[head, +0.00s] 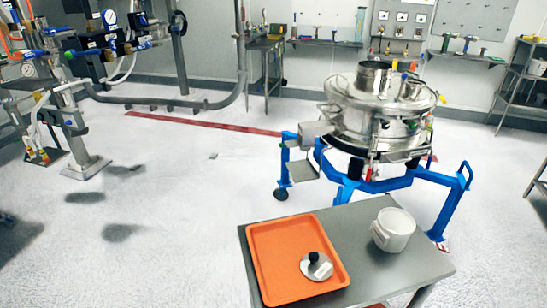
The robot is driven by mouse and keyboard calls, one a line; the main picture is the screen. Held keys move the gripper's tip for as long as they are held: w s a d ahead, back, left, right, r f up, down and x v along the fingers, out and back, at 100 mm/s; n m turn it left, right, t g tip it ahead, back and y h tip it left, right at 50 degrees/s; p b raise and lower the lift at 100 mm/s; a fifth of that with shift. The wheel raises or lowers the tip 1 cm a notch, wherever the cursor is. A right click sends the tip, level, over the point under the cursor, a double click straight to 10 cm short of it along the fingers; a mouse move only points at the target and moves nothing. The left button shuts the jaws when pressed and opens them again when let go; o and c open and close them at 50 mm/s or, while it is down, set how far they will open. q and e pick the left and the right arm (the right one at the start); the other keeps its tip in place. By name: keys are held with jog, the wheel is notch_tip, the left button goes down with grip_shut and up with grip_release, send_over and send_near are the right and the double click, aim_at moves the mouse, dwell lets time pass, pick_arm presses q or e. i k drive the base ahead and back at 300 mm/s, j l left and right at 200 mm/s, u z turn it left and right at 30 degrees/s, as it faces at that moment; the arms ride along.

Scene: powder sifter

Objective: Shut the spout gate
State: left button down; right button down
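The powder sifter (375,112) is a round stainless steel machine on a blue wheeled frame (455,200), right of the middle in the head view. A grey box-like part (317,130) sticks out on its left side. A small red part (369,174) hangs at its lower front. The spout gate is too small to pick out with certainty, and I cannot tell whether it is open or shut. Neither of my grippers is in view.
A grey table (415,262) stands in front of the sifter. It holds an orange tray (262,270) with a black-knobbed steel lid (316,266) and a white pot (393,230). Piping with gauges (110,18) stands at the left. The floor at left-centre is clear.

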aim_at(292, 142)
jog(key=k+z, duration=0.15)
jog(key=z, duration=0.25)
jog(key=k+z, duration=0.1)
jog(key=z, duration=0.35)
jog(key=k+l+z, duration=0.15)
jog(key=z, duration=0.25)
jog(key=i+j+z, duration=0.1)
jog(key=j+z, duration=0.25)
jog(key=j, duration=0.5)
jog(key=j+z, duration=0.3)
jog(key=j, duration=0.6)
jog(key=k+j+z, duration=0.1)
jog(key=j+z, duration=0.25)
jog(key=j, duration=0.5)
